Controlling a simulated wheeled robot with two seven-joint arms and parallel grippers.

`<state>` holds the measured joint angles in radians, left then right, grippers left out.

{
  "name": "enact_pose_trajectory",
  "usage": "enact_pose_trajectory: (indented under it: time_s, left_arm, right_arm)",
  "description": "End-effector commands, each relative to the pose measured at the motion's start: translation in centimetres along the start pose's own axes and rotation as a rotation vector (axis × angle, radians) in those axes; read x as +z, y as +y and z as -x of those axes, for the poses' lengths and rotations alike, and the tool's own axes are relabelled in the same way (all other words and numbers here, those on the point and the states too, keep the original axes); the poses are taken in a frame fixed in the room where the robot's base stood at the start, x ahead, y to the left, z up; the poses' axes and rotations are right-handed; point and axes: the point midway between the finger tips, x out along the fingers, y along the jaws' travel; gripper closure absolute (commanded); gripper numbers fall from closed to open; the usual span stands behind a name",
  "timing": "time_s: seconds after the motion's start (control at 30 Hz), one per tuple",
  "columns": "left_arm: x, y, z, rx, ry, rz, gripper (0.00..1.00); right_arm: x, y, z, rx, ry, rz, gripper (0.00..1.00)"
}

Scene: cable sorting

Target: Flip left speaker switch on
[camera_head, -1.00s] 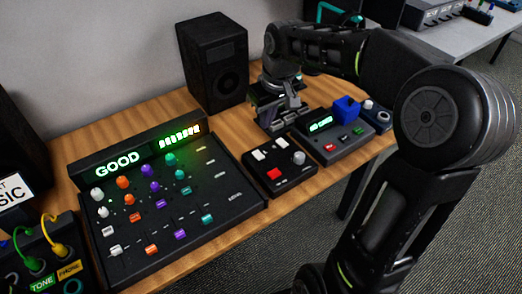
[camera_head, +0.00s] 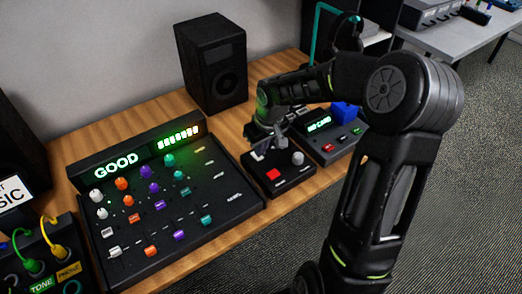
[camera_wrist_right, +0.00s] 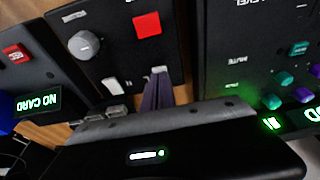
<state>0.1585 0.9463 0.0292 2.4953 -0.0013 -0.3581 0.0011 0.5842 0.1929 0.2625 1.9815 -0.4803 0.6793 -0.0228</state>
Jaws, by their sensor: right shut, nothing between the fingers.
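A small black switch box (camera_head: 293,181) lies on the wooden table, with a red button (camera_head: 273,175), a grey knob (camera_head: 297,158) and white switches. In the right wrist view one white switch (camera_wrist_right: 158,70) sits right at the tips of my right gripper (camera_wrist_right: 158,90); I cannot tell whether they touch. The other white switch (camera_wrist_right: 112,85) is to its left in that view. In the head view my right gripper (camera_head: 261,147) is shut and empty, low over the box's back left part, and hides some of it. My left gripper is not in view.
A mixer panel (camera_head: 228,192) with a lit GOOD display (camera_head: 117,164) stands left of the box. A card device (camera_head: 320,124) reading NO CARD is on its right. A black speaker (camera_head: 212,65) stands behind. Bare wood shows in front of the box.

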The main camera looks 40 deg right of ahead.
Motion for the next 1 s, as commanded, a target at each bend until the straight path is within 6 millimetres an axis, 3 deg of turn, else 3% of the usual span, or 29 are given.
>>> enact_pose_trajectory:
  time_s: [0.47,0.63,1.0]
  left_arm:
    - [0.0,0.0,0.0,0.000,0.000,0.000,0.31]
    - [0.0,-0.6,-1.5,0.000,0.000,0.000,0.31]
    - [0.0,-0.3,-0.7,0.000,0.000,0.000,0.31]
  right_arm:
    - [0.4,0.0,-1.1,0.000,0.000,0.001,1.00]
    - [1.1,0.0,-2.3,0.000,0.005,0.000,1.00]
    - [0.5,0.0,-1.6,-0.001,0.004,0.001,1.00]
